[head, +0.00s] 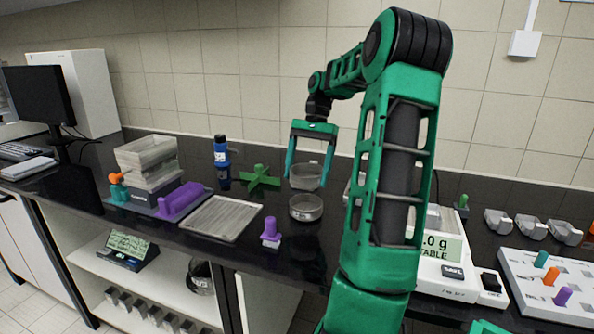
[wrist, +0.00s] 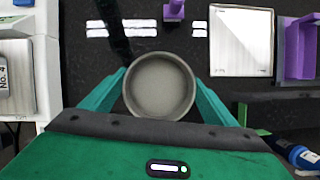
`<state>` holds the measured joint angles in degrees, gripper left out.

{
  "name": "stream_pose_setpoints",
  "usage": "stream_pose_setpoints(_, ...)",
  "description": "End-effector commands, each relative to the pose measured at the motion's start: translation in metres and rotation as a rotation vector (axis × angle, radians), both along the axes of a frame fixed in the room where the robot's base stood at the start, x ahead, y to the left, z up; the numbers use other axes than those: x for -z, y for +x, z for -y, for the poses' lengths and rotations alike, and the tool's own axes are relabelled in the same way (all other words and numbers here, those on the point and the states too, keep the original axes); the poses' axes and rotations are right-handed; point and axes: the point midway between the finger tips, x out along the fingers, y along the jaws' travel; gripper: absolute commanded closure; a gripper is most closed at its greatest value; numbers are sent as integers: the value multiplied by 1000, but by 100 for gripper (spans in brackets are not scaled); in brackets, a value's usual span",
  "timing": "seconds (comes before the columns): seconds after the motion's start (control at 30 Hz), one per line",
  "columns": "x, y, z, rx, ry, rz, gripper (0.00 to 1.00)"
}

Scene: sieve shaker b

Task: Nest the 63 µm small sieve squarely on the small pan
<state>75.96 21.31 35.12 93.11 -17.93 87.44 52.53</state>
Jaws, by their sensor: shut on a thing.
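My gripper (head: 306,180) is shut on a small round clear-grey sieve (head: 305,172), with one finger on each side of its rim. In the wrist view the sieve (wrist: 160,88) sits between the fingertips and looks level, with its grey mesh floor showing. Its mesh marking cannot be read. The small pan (head: 306,209), a shallow round metal dish, stands on the dark bench below the sieve. In the head view the sieve appears above the pan with a small gap between them. The wrist view does not show the pan, which is hidden behind the sieve.
A metal tray (head: 222,218) and a purple-handled piece (head: 271,232) lie left of the pan. A green cross-shaped piece (head: 260,178) and a blue bottle (head: 221,152) stand behind. A balance (head: 440,275) stands to the right, partly behind my arm.

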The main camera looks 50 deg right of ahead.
Motion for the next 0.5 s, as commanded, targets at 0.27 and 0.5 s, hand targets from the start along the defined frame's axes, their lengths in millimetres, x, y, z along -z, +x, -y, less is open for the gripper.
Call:
stream_pose_setpoints(0.27,26,0,-1,-1,1,-1,46)
stream_pose_setpoints(0.5,47,-1,1,2,1,-1,46)
